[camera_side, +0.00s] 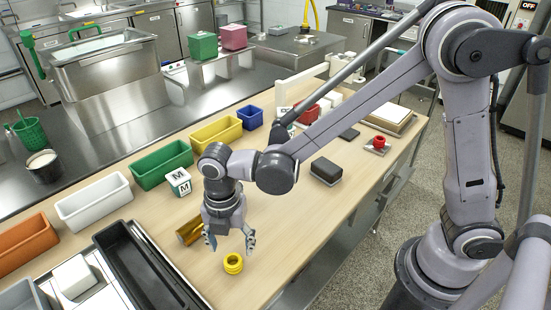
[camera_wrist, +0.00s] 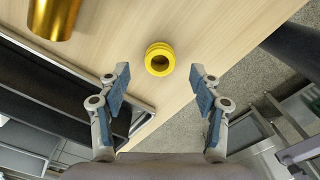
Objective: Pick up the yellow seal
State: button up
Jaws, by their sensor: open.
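The yellow seal (camera_side: 233,263) is a small ribbed ring standing on the wooden table near its front edge. In the wrist view the yellow seal (camera_wrist: 160,59) shows its round opening and lies beyond the fingertips, roughly centred between them. My gripper (camera_side: 231,241) points down above the table, close to the seal and a little behind it in the side view. In the wrist view my gripper (camera_wrist: 160,80) has its two fingers spread wide with nothing between them. The fingers do not appear to touch the seal.
A gold cylinder (camera_side: 190,232) lies beside my gripper; it also shows in the wrist view (camera_wrist: 54,16). A black tray (camera_side: 150,270) is to the left. A white lettered cube (camera_side: 178,182) and a green bin (camera_side: 160,165) stand behind. A black block (camera_side: 326,171) is at right.

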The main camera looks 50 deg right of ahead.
aim_at(233, 260)
jog(key=shift+s+a+f, duration=0.1)
jog(key=shift+a+f, duration=0.05)
jog(key=shift+f, duration=1.15)
jog(key=shift+s+a+f, duration=0.1)
jog(key=shift+f, duration=1.2)
jog(key=c, duration=1)
